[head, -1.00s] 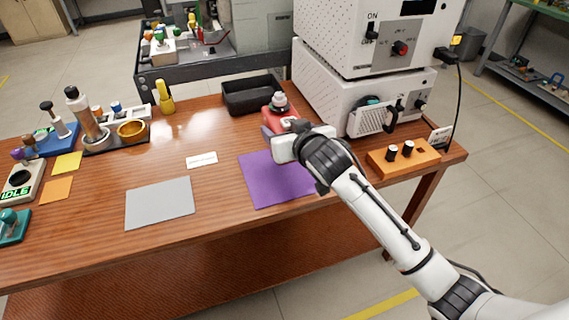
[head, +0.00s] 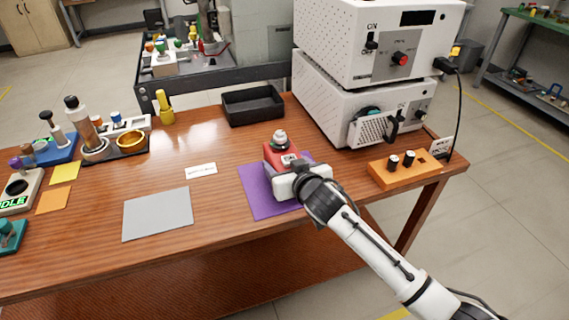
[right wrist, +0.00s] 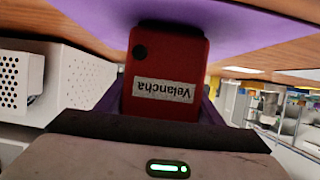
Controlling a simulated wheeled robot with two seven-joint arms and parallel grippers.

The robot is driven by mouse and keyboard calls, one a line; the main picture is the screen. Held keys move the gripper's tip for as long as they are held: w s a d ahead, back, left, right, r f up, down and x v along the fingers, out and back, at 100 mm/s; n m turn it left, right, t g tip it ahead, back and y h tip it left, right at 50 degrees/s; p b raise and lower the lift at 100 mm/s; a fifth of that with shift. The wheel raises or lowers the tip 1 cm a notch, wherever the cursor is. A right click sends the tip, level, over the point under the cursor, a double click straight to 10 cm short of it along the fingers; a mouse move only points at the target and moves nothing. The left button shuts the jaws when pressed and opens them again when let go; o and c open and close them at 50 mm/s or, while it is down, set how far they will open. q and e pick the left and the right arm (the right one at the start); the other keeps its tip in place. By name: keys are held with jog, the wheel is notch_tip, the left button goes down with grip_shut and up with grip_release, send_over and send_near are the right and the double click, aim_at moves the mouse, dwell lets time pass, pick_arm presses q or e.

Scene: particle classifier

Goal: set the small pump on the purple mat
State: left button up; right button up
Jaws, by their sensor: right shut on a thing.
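The small pump is a red block (head: 279,155) with a pale round knob on top. In the head view it is upright over the purple mat (head: 259,198). My right gripper (head: 283,169) is shut on the pump from the front right. In the right wrist view the red pump (right wrist: 168,72), with a label reading "Velancha", sits between the fingers, and the purple mat (right wrist: 240,25) shows beyond it. I cannot tell whether the pump's base touches the mat. My left gripper is not in view.
A black tray (head: 253,105) stands behind the mat. White stacked instruments (head: 350,108) and an orange block with knobs (head: 404,168) are to the right. A grey mat (head: 158,214) lies to the left, with a white label card (head: 201,170) between.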

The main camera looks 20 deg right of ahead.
jog(key=o, duration=1.6)
jog(key=shift+f, duration=0.1)
jog(key=shift+s+r, duration=0.25)
jog(key=p+v, duration=0.1)
jog(key=v, duration=1)
jog(key=s+a+f+n+g+y, duration=0.1)
jog(key=s+f+g, duration=0.4)
jog(key=s+f, duration=1.8)
jog(key=shift+s+a+n+y, duration=0.3)
jog(key=shift+s+a+y, duration=0.2)
jog(key=shift+s+a, duration=0.35)
